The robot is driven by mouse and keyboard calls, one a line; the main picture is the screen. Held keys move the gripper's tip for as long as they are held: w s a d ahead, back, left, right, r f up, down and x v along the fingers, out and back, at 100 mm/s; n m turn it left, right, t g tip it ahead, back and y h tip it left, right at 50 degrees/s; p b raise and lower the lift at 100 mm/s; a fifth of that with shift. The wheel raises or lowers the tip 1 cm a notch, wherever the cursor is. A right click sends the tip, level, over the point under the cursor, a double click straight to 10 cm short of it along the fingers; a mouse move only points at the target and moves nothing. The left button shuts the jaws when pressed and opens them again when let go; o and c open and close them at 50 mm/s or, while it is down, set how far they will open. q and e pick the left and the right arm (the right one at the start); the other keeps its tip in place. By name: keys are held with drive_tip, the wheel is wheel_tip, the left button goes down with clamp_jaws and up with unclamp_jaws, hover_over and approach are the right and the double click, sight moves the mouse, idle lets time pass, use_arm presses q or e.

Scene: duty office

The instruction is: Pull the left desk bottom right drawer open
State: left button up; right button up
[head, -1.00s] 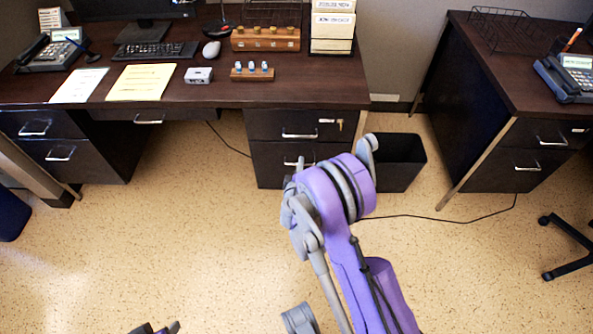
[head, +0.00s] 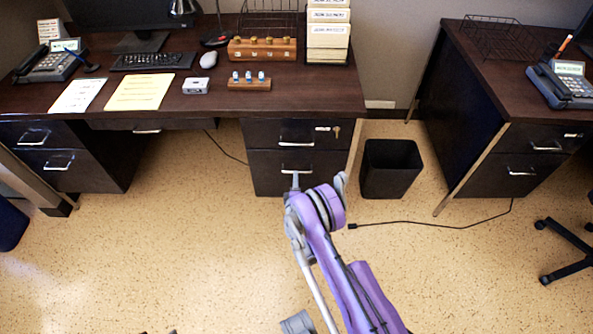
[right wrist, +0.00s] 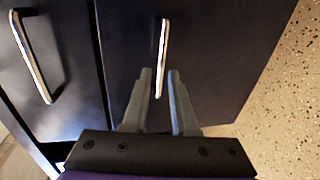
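The bottom right drawer (head: 268,178) of the left desk (head: 208,102) appears shut, flush under the drawer above. Its silver handle (head: 297,171) also shows in the right wrist view (right wrist: 162,50), running lengthwise away from my gripper. My right gripper (right wrist: 163,75) is open and empty, its two grey fingers pointing at the drawer front. The near end of the handle appears between the fingertips; I cannot tell whether they touch it. In the head view my purple right arm hides the fingertips. Only a sliver, perhaps of my left gripper (head: 172,331), shows at the bottom edge.
The upper drawer (head: 262,132), with a key in its lock, sits above. A black bin (head: 391,168) stands right of the drawers. A cable (head: 430,223) lies on the floor. A second desk (head: 520,95) is at right. The floor before the drawer is otherwise clear.

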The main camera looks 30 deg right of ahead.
drive_tip(key=x, duration=0.5)
drive_tip(key=shift+a, duration=0.1)
clamp_jaws()
idle(1.3)
